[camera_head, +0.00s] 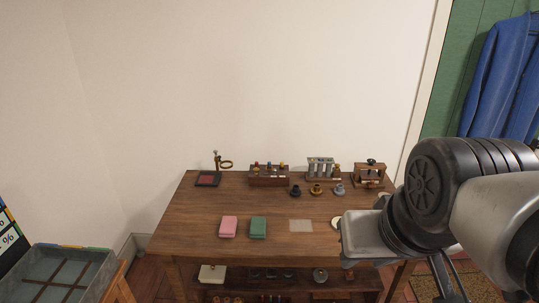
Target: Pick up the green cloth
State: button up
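The green cloth (258,228) lies folded in a small block on the wooden table (190,222), near its front edge. A pink folded cloth (228,226) lies just to its left, with a narrow gap between them. My arm comes in from the right side of the head view and ends over the table's right part, well to the right of the green cloth. Its grey end piece hangs there, but my gripper's fingers cannot be made out, so whether they are open or shut is not visible.
A pale flat pad (301,226) lies right of the green cloth. Behind stand a brass stand on a base (209,179), a wooden rack (269,176), a tube holder (321,168) and several small round pieces. A grey bin (62,275) stands at lower left.

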aim_at(258, 225)
jog(key=i+j, duration=1.05)
jog(key=i, duration=0.25)
